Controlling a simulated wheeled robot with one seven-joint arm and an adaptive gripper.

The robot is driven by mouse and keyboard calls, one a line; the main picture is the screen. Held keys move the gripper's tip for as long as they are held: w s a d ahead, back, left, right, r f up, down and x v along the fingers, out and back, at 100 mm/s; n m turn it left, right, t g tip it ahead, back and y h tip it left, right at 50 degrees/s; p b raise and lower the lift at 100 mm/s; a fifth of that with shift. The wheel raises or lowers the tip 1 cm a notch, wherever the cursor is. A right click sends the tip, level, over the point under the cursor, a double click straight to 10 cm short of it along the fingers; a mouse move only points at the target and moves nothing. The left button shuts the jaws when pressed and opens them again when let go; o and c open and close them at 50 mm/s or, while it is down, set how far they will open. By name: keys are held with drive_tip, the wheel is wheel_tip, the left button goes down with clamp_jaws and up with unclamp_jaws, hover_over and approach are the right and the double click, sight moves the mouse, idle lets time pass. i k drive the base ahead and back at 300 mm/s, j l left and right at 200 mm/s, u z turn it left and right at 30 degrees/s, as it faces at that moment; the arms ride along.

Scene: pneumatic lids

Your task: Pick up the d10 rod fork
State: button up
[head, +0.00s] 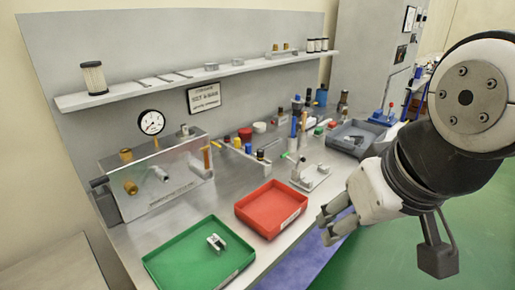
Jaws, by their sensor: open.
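A small pale metal piece (216,242), forked in look, lies in the green tray (165,262) at the front of the bench. It may be the d10 rod fork, but it is too small to be certain. My gripper (325,224) is open and empty at the right, beside the bench's front edge. It is apart from the metal piece, with the red tray (262,226) between them.
A clear-fronted box (160,180) with a pressure gauge (151,122) stands at the left. A fixture (312,177) and a grey tray (345,146) sit farther right. Several small parts line the bench's back. A wall shelf (200,76) runs above.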

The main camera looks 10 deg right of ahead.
sight(350, 141)
drive_tip(key=i+l, duration=0.25)
drive_tip(key=l, duration=0.15)
drive_tip(key=i+l, duration=0.2)
drive_tip(key=l, duration=0.25)
drive_tip(key=i+l, duration=0.25)
drive_tip(key=l, duration=0.15)
drive_tip(key=i+l, duration=0.25)
drive_tip(key=l, duration=0.2)
drive_tip(key=i+l, duration=0.25)
drive_tip(key=l, duration=0.15)
drive_tip(key=i+l, duration=0.2)
drive_tip(key=l, duration=0.25)
drive_tip(key=i+l, duration=0.25)
drive_tip(key=l, duration=0.15)
drive_tip(key=i+l, duration=0.25)
drive_tip(key=l, duration=0.2)
